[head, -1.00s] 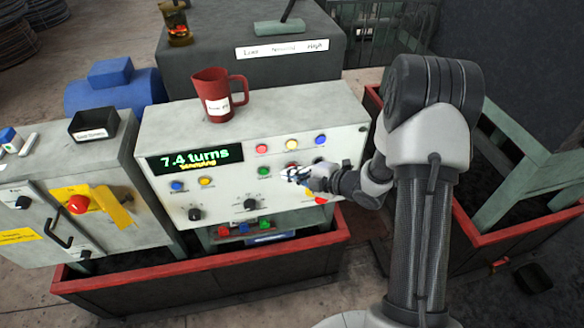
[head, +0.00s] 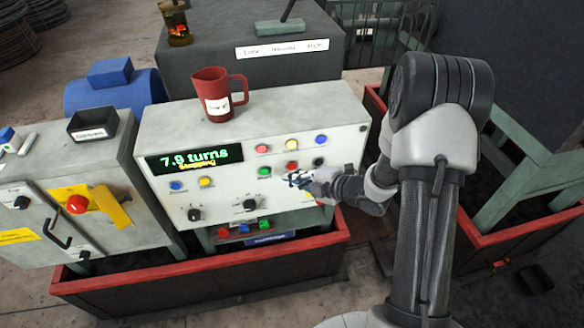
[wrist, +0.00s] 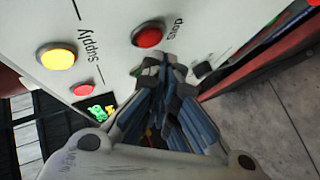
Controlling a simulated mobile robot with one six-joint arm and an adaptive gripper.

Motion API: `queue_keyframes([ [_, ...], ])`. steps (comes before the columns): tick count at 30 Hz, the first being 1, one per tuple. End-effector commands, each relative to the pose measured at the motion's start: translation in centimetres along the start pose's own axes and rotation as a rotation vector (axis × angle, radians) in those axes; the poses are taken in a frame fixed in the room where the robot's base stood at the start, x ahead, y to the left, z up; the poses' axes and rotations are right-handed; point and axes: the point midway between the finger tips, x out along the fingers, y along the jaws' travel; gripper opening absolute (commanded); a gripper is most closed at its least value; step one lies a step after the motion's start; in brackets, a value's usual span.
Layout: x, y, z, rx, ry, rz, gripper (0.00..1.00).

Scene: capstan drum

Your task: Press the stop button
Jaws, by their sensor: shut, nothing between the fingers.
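The control panel (head: 330,150) has several coloured buttons and knobs. A red button (head: 291,166) is in its lower button row, between a green button and a dark one. In the wrist view a red button (wrist: 147,35) has a label beside it that looks like "stop", seen turned over. My gripper (head: 289,180) is shut and empty, just below the red button in the head view. In the wrist view its fingertips (wrist: 164,66) lie close to the button, with a small gap in the picture. I cannot tell how far they are from the panel face.
The display (head: 195,158) reads "7.9 turns" with a yellow line under it. A red mug (head: 210,85) stands on the panel's top. A red mushroom button (head: 78,204) is on the left cabinet. A red-rimmed trough (head: 200,268) runs below the panel.

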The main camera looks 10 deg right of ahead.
Motion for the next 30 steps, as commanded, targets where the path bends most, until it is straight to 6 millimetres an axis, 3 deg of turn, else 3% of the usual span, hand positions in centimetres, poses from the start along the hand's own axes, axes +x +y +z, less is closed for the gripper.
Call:
queue_keyframes([
  [15,-3.1,-2.4,-2.2,0.002,-0.001,0.0,0.0],
  [30,-3.5,-2.5,-2.5,0.001,0.0,0.0,0.0],
])
